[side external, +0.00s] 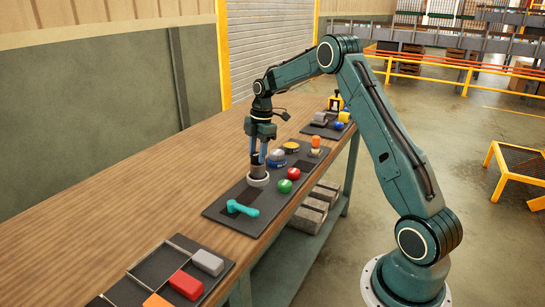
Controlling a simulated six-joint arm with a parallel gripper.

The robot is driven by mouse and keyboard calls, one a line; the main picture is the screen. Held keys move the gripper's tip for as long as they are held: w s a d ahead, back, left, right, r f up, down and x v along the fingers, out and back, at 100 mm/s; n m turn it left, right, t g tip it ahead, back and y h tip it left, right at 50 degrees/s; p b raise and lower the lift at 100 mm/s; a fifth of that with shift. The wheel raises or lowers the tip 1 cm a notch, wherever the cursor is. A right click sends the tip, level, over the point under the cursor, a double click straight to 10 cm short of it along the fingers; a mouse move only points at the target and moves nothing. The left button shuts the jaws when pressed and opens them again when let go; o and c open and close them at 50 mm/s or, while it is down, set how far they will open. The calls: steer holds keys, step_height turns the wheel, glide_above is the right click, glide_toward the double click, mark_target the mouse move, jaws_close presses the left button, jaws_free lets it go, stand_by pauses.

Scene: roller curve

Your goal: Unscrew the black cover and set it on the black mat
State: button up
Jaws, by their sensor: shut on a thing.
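My gripper (259,157) points down over the dark work board (217,213). Its fingers are shut on a small dark piece, which looks like the black cover (256,158). Directly below is a grey-brown cylinder (258,172) standing upright on a round white base (258,181). The cover seems to be at the cylinder's top; I cannot tell whether it is touching or apart. A darker square patch, likely the black mat (232,205), lies on the board to the lower left of the cylinder. A teal dumbbell-shaped piece (243,209) lies at or over its edge.
Close right of the cylinder are a green ball (285,186), a red ball (293,173), a blue-and-silver round piece (277,155) and a yellow-topped tin (291,147). A divided tray (128,291) with blocks lies at the front. The wooden table (120,208) is clear on the left.

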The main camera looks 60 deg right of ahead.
steer(key=shift+s+d+f, duration=0.1)
steer(key=shift+d, duration=0.15)
steer(key=n+g, duration=0.1)
steer(key=n, duration=0.4)
steer(key=shift+s+a+f+n, duration=0.1)
steer(key=shift+f+n, duration=0.05)
steer(key=shift+n, duration=0.95)
steer(key=shift+c, duration=0.4)
